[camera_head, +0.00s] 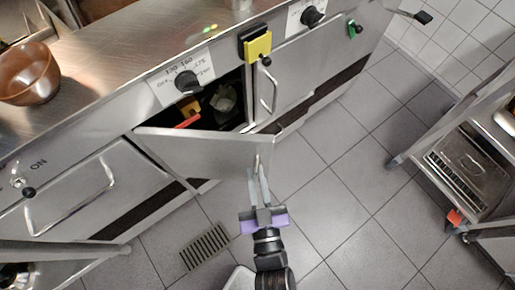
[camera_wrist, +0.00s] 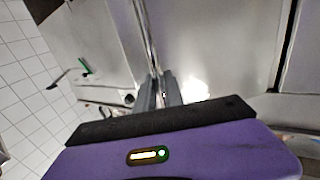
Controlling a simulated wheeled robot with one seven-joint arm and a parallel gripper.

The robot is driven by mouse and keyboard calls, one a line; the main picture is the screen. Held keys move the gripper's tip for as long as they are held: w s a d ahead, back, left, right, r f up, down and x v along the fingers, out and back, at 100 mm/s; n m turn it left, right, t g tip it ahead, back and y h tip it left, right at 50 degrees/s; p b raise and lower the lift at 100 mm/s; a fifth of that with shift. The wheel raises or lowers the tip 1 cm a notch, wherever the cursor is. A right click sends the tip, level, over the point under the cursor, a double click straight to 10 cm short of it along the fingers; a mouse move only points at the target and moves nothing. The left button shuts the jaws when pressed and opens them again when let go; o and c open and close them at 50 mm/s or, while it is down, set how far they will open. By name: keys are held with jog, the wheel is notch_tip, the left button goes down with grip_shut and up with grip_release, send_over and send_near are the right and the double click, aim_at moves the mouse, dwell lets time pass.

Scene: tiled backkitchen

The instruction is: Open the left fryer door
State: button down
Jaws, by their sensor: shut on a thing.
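The open fryer door (camera_head: 205,155) is a steel panel in the middle of the counter front. It is swung out part-way, hinged at its left side, with a dark compartment (camera_head: 232,105) showing behind it. My gripper (camera_head: 257,172) is at the door's free right end, its fingers shut on the handle there. The wrist view shows the fingertips (camera_wrist: 160,90) closed around the lower end of a shiny upright bar, the handle (camera_wrist: 146,35). The grip itself is small and partly hidden by the fingers.
A closed door with a handle (camera_head: 268,90) stands to the right, another closed door (camera_head: 90,190) to the left. Inside the compartment is a red item (camera_head: 188,122). A steel rack (camera_head: 470,165) stands at right. Tiled floor (camera_head: 340,200) is clear between.

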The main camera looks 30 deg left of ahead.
jog(key=s+a+m+t+h+b, duration=0.1)
jog(key=s+m+t+h+b, duration=0.2)
jog(key=s, duration=1.6)
jog(key=shift+s+a+m+h, duration=0.25)
jog(key=shift+m+h, duration=0.45)
jog(key=shift+h, duration=0.8)
jog(key=c, duration=1.5)
grip_release()
jog(key=shift+o, duration=0.2)
jog(key=v, duration=0.7)
jog(key=shift+s+p, duration=0.3)
jog(key=shift+s, duration=0.05)
jog(key=shift+d+f, duration=0.1)
jog(key=shift+f, duration=0.05)
